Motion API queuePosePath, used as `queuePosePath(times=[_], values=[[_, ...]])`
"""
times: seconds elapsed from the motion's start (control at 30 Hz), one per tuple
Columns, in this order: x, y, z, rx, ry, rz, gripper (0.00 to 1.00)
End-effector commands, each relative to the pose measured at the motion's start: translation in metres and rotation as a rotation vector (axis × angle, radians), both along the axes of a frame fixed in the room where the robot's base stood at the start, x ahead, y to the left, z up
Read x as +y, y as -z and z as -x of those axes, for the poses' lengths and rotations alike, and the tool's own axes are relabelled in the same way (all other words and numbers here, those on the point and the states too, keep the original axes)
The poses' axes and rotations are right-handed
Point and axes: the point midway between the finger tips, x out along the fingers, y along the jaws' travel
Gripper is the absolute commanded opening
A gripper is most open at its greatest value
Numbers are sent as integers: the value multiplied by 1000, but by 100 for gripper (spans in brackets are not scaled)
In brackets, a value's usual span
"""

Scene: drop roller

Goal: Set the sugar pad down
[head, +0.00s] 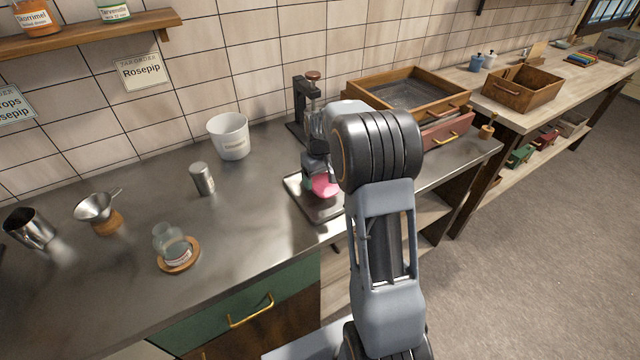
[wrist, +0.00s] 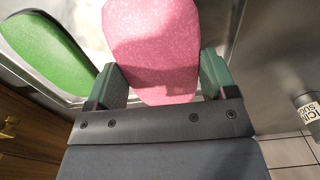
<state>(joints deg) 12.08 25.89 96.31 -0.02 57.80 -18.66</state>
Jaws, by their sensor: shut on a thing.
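The sugar pad is a pink, speckled, rounded slab (wrist: 155,50) in the wrist view. My gripper (wrist: 160,82) is shut on it, with a green finger against each side. In the head view the pink pad (head: 325,187) shows low by my gripper (head: 316,178), over a flat metal tray (head: 318,211) on the counter. My arm hides part of the pad and tray there. I cannot tell whether the pad touches the tray. A bright green oval pad (wrist: 40,52) lies to the left in the wrist view, apart from the pink one.
A dark press-like stand (head: 300,105) is behind the tray. A white bucket (head: 229,136), a metal tin (head: 202,179), and a glass jar (head: 172,243) on a wooden coaster stand left. A wooden tray box (head: 365,86) is at the right. Counter between tin and tray is clear.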

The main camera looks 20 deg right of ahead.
Motion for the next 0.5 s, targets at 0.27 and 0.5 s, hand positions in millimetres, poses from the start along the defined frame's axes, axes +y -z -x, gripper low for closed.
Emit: queuePosePath(times=[0.27, 0.5], values=[[0, 29, 0, -1, 0, 0, 49], [0, 30, 0, -1, 1, 0, 49]])
